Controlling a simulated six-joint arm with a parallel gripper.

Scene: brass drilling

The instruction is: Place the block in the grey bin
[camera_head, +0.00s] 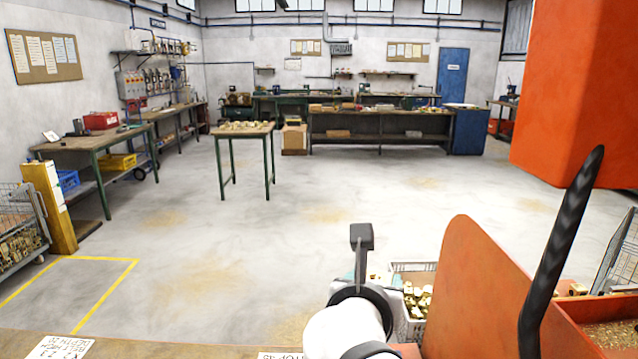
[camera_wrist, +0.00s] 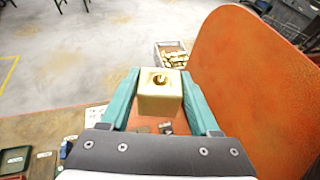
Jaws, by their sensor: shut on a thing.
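The brass-coloured block (camera_wrist: 160,103), a cube with a round hole in its top face, is held between the two teal fingers of my gripper (camera_wrist: 160,97) in the wrist view. A grey bin (camera_wrist: 156,57) with several brass pieces in it lies beyond the block, lower down. In the head view the grey bin (camera_head: 414,266) shows just right of my white wrist, partly hidden by it and by an orange panel. There my fingers are mostly hidden behind the wrist, and the block cannot be made out clearly.
A large orange panel (camera_head: 480,285) stands close on the right, also in the wrist view (camera_wrist: 252,80). A bench surface with small items (camera_wrist: 40,140) lies below left. A tray of brass chips (camera_head: 612,335) is at the far right. Open floor (camera_head: 230,225) lies ahead.

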